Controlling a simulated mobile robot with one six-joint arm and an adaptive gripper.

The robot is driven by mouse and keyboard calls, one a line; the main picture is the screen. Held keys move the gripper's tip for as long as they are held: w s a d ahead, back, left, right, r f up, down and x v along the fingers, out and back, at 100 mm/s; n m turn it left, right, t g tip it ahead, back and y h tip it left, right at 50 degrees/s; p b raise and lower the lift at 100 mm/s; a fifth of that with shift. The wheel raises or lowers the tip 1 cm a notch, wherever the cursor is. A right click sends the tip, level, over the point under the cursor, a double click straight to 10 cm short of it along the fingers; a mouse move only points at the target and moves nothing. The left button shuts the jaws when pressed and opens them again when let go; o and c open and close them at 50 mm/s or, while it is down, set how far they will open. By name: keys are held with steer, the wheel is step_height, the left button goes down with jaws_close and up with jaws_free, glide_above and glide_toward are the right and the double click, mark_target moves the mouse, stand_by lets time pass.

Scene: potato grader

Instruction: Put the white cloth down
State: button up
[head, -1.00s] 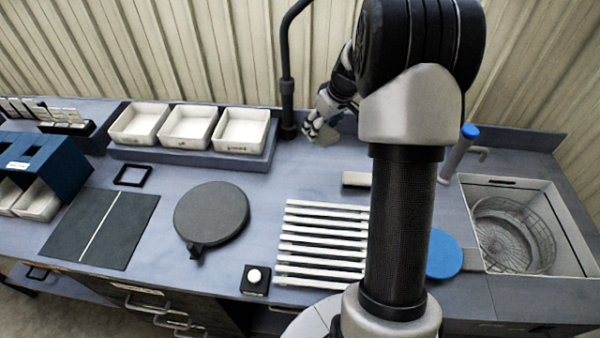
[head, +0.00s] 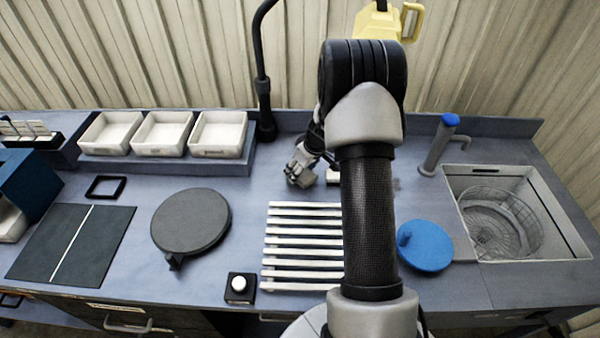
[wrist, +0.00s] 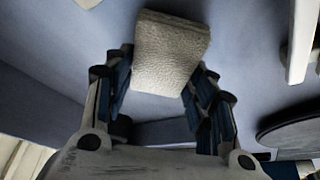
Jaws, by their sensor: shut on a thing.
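The white cloth (wrist: 170,50) is a folded, textured pad. In the wrist view it sits at the ends of the two fingers of my gripper (wrist: 165,85), which is shut on it. In the head view my gripper (head: 298,172) is over the counter, behind the slatted white rack (head: 303,245) and right of the round dark disc. The cloth is hard to make out there. I cannot tell whether it touches the counter.
A small pale block (head: 333,175) lies just right of my gripper. White bins (head: 218,136) stand behind left, and a black post (head: 265,120) rises behind. The dark disc (head: 190,222) is front left. A blue disc (head: 425,247) and sink (head: 455,200) are right.

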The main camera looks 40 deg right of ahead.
steer(key=shift+f, duration=0.6)
steer(key=shift+f+b, duration=0.3)
steer(key=shift+b, duration=0.3)
steer(key=o, duration=0.9)
steer(key=shift+f, duration=0.15)
steer(key=shift+o, duration=0.2)
steer(key=shift+r, duration=0.2)
